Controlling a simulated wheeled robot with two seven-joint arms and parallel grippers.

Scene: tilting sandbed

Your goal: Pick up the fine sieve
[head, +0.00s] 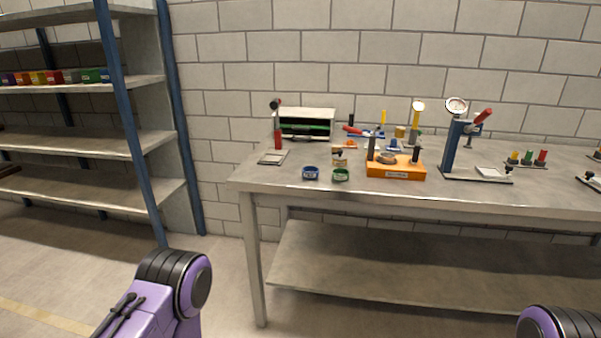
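Two small round cups or rings stand side by side near the front left edge of the workbench (262,184). One is a blue ring (311,173) with a pale label, and the other is a green ring (340,175) to its right. They look like the sieves, but the labels are too small to read, so I cannot tell which is the fine one. Neither of my grippers is in view. Only purple and black links of my arms show at the bottom left and bottom right, well short of the bench.
An orange block (396,172) with posts stands right of the rings. A small jar (338,158) is behind them. A blue press (452,147) with a gauge stands farther right. A blue-framed shelf (128,120) is at left. The floor before the bench is clear.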

